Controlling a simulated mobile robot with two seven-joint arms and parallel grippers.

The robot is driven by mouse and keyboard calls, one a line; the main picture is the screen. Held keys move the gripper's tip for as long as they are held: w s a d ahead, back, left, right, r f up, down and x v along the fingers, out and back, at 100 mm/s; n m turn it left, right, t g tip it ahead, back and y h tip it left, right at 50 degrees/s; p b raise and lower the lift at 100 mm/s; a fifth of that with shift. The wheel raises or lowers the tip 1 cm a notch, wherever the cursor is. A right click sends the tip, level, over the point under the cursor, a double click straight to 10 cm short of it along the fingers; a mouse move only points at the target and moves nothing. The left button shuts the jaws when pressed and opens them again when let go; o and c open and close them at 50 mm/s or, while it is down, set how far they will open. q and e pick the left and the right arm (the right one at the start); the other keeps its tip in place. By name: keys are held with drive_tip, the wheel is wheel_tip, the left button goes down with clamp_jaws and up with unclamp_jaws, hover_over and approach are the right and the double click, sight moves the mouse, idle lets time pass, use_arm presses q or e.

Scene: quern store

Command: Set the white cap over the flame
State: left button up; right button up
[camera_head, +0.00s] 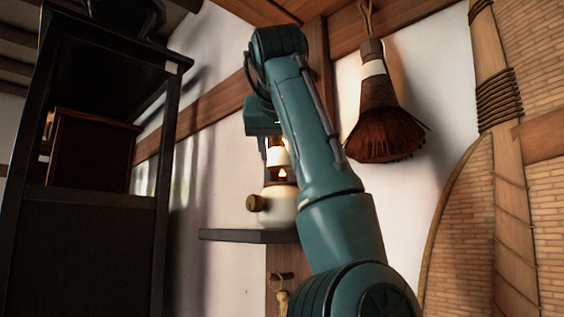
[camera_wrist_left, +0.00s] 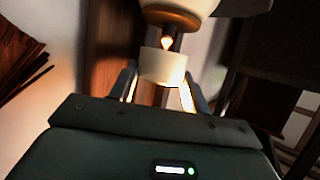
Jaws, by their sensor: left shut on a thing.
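A round white lamp (camera_head: 278,205) with a wooden knob on its side stands on a dark wall shelf. Its small lit flame (camera_head: 282,173) shows above it, and also in the left wrist view (camera_wrist_left: 167,43). My left gripper (camera_head: 276,146) points down above the lamp and is shut on the white cap (camera_head: 279,157). In the left wrist view the cap (camera_wrist_left: 162,67) sits between the two fingers. In the head view the cap is just above the flame, with a small gap. My arm hides the right part of the lamp. My right gripper is not in view.
The dark shelf (camera_head: 240,235) juts from the white wall. A tall black cabinet (camera_head: 85,245) stands at left. A brown brush (camera_head: 380,115) hangs right of my arm. Wicker panels fill the far right. A small item hangs below the shelf.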

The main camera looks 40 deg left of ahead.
sight(282, 164)
use_arm(q)
wheel_tip(282, 164, down, 2)
drive_tip(key=shift+w+f, duration=0.1)
drive_tip(key=shift+f, duration=0.15)
drive_tip(key=shift+f, duration=0.15)
drive_tip(key=o, duration=0.5)
drive_tip(key=shift+f, duration=0.1)
drive_tip(key=o, duration=0.5)
